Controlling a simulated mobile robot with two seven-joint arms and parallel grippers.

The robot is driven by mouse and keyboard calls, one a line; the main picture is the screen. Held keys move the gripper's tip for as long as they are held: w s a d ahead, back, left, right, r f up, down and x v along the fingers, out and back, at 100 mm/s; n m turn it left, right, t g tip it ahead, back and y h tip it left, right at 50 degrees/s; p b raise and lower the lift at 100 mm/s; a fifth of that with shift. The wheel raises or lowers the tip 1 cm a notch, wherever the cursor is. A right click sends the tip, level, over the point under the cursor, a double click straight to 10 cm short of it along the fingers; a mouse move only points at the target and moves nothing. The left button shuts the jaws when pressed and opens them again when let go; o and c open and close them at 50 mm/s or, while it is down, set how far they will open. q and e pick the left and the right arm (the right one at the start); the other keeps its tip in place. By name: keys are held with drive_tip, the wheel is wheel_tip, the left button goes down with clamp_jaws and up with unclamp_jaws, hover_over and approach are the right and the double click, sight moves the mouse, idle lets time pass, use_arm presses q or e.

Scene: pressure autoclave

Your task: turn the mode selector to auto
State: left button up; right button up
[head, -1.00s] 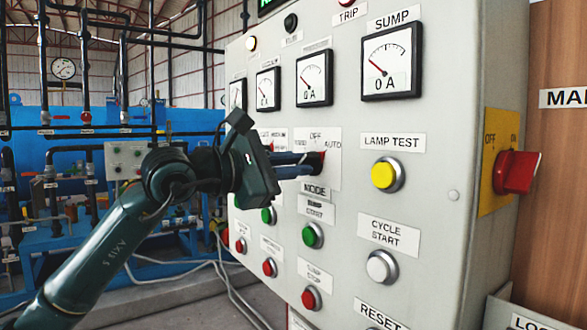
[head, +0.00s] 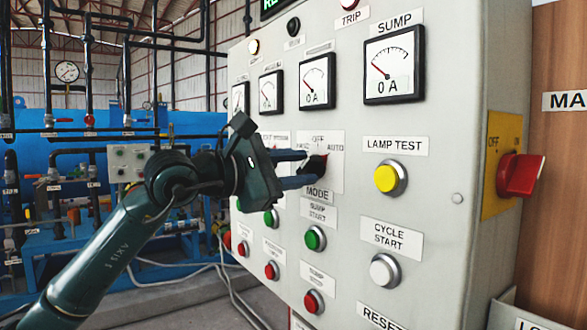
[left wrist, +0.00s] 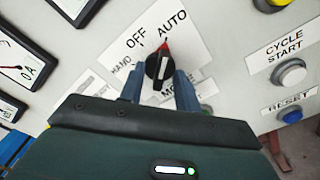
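The mode selector (head: 316,166) is a black knob with a red pointer, on a white label plate marked HAND, OFF and AUTO above the MODE label. In the left wrist view the knob (left wrist: 159,68) has its red pointer turned towards AUTO. My left gripper (head: 304,168) is in front of the knob. In the left wrist view its two blue fingers (left wrist: 160,83) stand apart, one on each side of the knob's near end, with gaps visible. My right gripper is in neither view.
The grey panel (head: 460,120) carries gauges above, a yellow LAMP TEST button (head: 389,178) to the right, and a green button (head: 315,238) below the selector. A red rotary switch (head: 520,175) sticks out from the panel's right side. Blue piping stands behind at left.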

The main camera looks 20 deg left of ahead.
use_arm(q)
drive_tip(key=shift+s+a+f, duration=0.1)
drive_tip(key=shift+s+a, duration=0.25)
drive_tip(key=shift+s, duration=0.05)
drive_tip(key=b+v, duration=0.3)
drive_tip(key=v, duration=0.9)
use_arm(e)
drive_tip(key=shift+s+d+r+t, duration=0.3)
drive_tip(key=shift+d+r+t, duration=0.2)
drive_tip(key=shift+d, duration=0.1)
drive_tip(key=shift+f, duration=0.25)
